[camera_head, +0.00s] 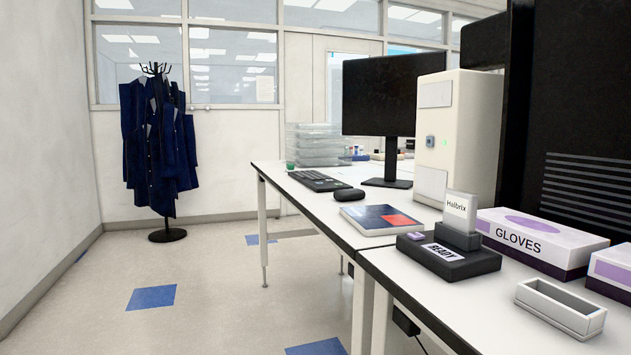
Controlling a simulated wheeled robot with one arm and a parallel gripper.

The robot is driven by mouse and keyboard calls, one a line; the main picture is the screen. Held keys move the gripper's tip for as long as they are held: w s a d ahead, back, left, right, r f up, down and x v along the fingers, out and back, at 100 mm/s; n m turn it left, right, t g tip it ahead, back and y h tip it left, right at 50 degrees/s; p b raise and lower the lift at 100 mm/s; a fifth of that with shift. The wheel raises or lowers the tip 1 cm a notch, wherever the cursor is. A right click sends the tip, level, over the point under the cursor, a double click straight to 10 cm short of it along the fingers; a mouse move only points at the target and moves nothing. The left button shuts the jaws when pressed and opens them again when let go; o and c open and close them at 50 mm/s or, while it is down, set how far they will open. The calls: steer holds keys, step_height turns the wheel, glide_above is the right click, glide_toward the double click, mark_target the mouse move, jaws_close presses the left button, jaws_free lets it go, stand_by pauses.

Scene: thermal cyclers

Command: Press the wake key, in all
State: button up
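A low black device (470,262) sits on the near bench, with a small display (444,252) that reads "READY". A small purple key (415,236) is at its left corner; no word on it is legible, so I cannot tell whether it is the wake key. A grey block at the back of the device holds an upright card (459,209) marked "Halbrix". A tall cream machine (470,130) with a small green light stands behind it. No key labelled "wake" can be read anywhere. My gripper is not in view.
A blue and red booklet (370,217), a mouse (349,195), a keyboard (317,181) and a monitor (390,95) are farther back. A glove box (530,235) and an empty grey tray (560,308) are at right.

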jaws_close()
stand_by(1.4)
